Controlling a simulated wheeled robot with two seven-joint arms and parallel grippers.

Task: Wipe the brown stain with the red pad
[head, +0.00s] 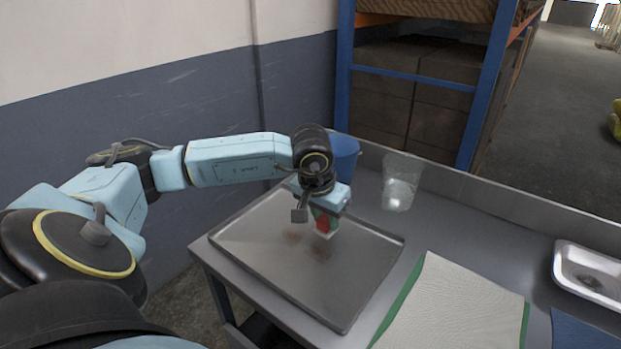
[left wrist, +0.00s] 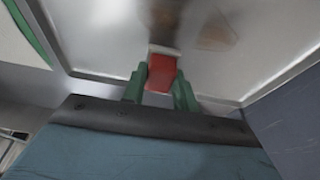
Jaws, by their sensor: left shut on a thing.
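My left gripper (head: 318,211) is over the grey metal tray (head: 360,260), pointing down. In the left wrist view its green fingers (left wrist: 160,83) are shut on the red pad (left wrist: 161,73), which has a pale front edge. The red pad (head: 323,222) also shows below the gripper in the head view; whether it touches the tray I cannot tell. Brown stain patches mark the tray, one (head: 293,238) left of the pad and a fainter one (head: 319,254) below it. In the left wrist view, brown smears (left wrist: 213,35) show beyond the pad. My right gripper is not in view.
A blue container (head: 345,155) stands behind the gripper, and a clear cup (head: 400,183) stands right of the tray. A pale cloth with green edges (head: 455,305) lies at the front. A small metal tray (head: 588,277) is at the right. Bare table lies between them.

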